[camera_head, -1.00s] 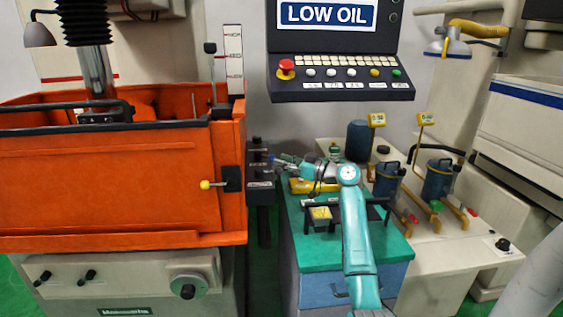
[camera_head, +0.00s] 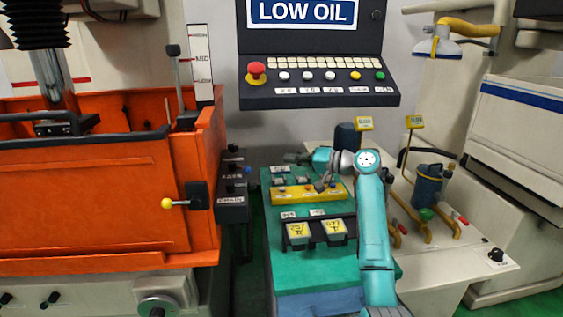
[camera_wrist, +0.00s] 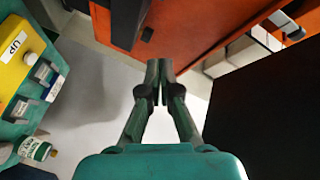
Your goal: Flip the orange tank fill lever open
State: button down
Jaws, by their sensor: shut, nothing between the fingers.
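The orange tank (camera_head: 90,200) stands at the left in the head view; its wall also shows in the wrist view (camera_wrist: 205,30). A black valve block (camera_head: 232,212) with small dark levers and white labels is on its right side. One label appears to read DRAIN; I cannot make out which lever is fill or how it is set. My gripper (camera_head: 288,157) points left, right of the block and apart from it. In the wrist view, my gripper (camera_wrist: 159,66) has its fingers together and empty, pointing toward a gap beside the tank.
A yellow-knobbed latch (camera_head: 168,203) is on the tank front. A teal cabinet (camera_head: 290,263) with a yellow button box (camera_head: 312,194) is under my arm. The black control panel (camera_head: 320,98) hangs above. A large dark surface (camera_wrist: 265,110) fills the wrist view's right side.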

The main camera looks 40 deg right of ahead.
jog(key=w+a+f, duration=0.2)
jog(key=w+a, duration=0.5)
jog(key=w, duration=0.1)
jog(key=shift+f, duration=0.4)
dwell(0.4)
jog(key=shift+m, duration=0.3)
jog(key=shift+s+a+m+h, duration=0.1)
jog(key=shift+a+m+h, duration=0.1)
jog(key=shift+m+h, duration=0.15)
